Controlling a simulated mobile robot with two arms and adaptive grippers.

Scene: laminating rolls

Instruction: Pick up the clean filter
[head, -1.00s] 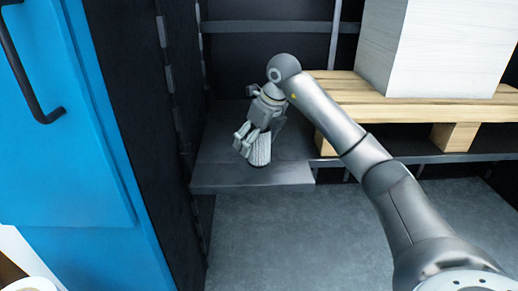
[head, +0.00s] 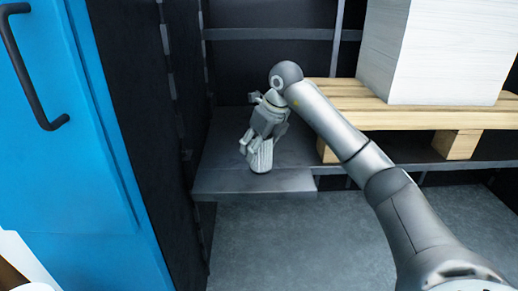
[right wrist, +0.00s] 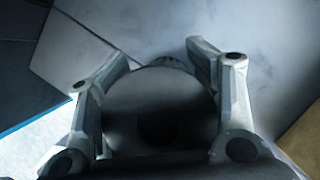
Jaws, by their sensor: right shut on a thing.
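The clean filter is a light grey, ribbed cylinder (head: 262,157) at the dark shelf (head: 225,182) in the middle of the head view. My right gripper (head: 255,146) reaches down to it from above and is shut on it, with the fingers around its upper part. In the right wrist view the filter's round, dark end (right wrist: 158,110) fills the space between the two fingers. I cannot tell whether its lower end touches the shelf. My left gripper is not in view.
A wooden pallet (head: 400,118) with a white block (head: 445,50) stands to the right of the shelf. A blue door (head: 75,130) with a black handle and a dark cabinet side stand on the left. Grey floor (head: 300,245) is clear below the shelf.

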